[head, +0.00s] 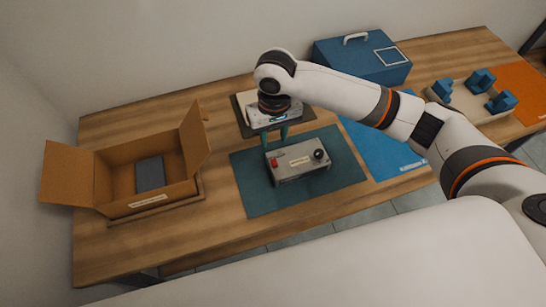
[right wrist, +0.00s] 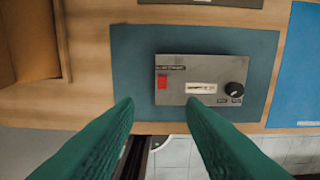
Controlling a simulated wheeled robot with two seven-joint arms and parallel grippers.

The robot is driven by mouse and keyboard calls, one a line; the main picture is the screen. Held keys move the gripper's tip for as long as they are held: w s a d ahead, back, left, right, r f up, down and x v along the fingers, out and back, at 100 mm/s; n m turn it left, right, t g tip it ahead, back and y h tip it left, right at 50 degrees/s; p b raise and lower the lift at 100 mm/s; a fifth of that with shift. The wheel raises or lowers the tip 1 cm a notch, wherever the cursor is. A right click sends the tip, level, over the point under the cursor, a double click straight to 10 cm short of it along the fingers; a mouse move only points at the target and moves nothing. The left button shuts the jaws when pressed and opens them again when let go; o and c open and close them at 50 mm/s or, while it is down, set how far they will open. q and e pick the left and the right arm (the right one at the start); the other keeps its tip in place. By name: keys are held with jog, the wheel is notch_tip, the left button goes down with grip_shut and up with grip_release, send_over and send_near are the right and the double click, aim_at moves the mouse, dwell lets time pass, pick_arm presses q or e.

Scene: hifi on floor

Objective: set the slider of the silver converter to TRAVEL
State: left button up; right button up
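The silver converter (head: 299,171) lies on a teal mat (head: 255,197), with a red switch at its left, a pale slider panel in the middle and a black knob at its right. It also shows in the right wrist view (right wrist: 175,98), where the slider panel (right wrist: 201,88) is visible but its lettering and exact setting are too small to read. My right gripper (head: 276,135) is above the converter's back edge in the head view, pointing down. Its green fingers stand apart with nothing between them in the right wrist view (right wrist: 159,104). My left gripper is not in view.
An open cardboard box (head: 102,188) with a dark block (head: 150,173) inside stands left. A dark board (head: 239,111) lies behind the mat, partly hidden by my gripper. A blue case (head: 362,59) stands at the back. Blue parts (head: 480,82) sit in a tray right.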

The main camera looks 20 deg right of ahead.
aim_at(275, 162)
notch_tip(275, 162, down, 12)
jog(key=shift+d+r+p, duration=0.1)
jog(key=shift+d+p, duration=0.05)
jog(key=shift+p, duration=0.8)
grip_shut()
jog(key=shift+r, duration=0.1)
